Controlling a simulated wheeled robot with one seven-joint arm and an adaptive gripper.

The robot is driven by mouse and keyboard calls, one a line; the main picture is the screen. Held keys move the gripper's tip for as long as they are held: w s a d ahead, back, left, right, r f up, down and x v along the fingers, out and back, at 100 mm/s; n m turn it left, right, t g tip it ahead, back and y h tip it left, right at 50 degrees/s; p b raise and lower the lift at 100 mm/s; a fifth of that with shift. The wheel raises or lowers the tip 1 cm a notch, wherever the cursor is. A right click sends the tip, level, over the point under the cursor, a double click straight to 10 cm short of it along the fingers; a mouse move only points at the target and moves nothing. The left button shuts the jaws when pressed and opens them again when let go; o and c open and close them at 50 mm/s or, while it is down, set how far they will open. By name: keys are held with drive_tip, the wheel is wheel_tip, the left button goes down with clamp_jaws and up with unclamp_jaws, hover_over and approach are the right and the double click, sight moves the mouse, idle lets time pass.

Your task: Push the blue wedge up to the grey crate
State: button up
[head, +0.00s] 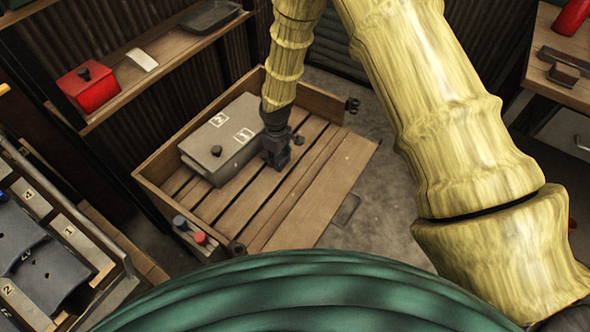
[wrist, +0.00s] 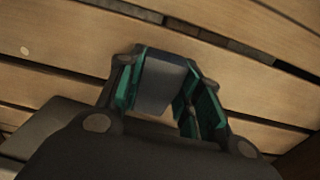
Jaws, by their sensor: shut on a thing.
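The grey crate (head: 207,166), a lidded box with two white labels and a dark knob, sits on the slatted wooden bed. My gripper (head: 277,152) points down just right of the crate, low over the slats. In the wrist view my gripper (wrist: 172,95) is shut on a dark slate-blue block (wrist: 165,80), which I take for the blue wedge. Its sloping shape is not clear, and in the head view it is largely hidden by the gripper. A grey surface at lower left in the wrist view looks like the crate (wrist: 45,128). I cannot tell whether block and crate touch.
The wooden bed (head: 318,190) has raised side boards and free slats to the right. A red knob (head: 200,237) and a blue-grey knob (head: 180,222) sit at its near edge. A shelf at upper left holds a red box (head: 88,88). A workbench (head: 555,90) stands at right.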

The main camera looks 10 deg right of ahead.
drive_tip(key=shift+w+a, duration=0.55)
drive_tip(key=o, duration=0.9)
drive_tip(key=shift+o, duration=0.2)
wheel_tip(320, 180, up, 12)
idle(0.5)
